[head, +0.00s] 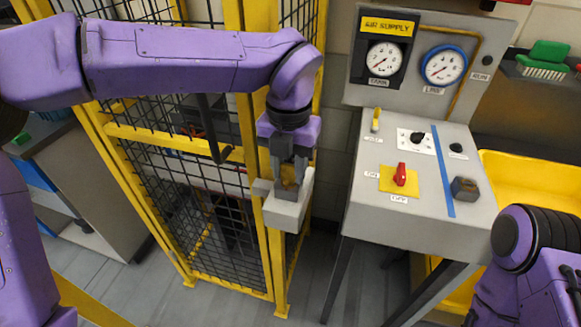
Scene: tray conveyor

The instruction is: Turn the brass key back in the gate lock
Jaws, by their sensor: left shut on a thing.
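The gate lock (286,212) is a light grey box on the yellow post of the mesh gate, left of centre in the head view. My left gripper (289,188) points down at it from above, with its dark grey fingers close together at the top of the box. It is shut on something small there. The brass key is hidden by the fingers, so I cannot make out its angle. My right arm shows at the lower right, but its fingers are not in view.
A grey sloping control panel (360,215) stands right of the lock, with a red switch (401,174), a small yellow handle (375,120) and gauges (384,59) behind. A yellow bin (510,172) is at far right. Yellow-framed mesh fencing (150,133) fills the left.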

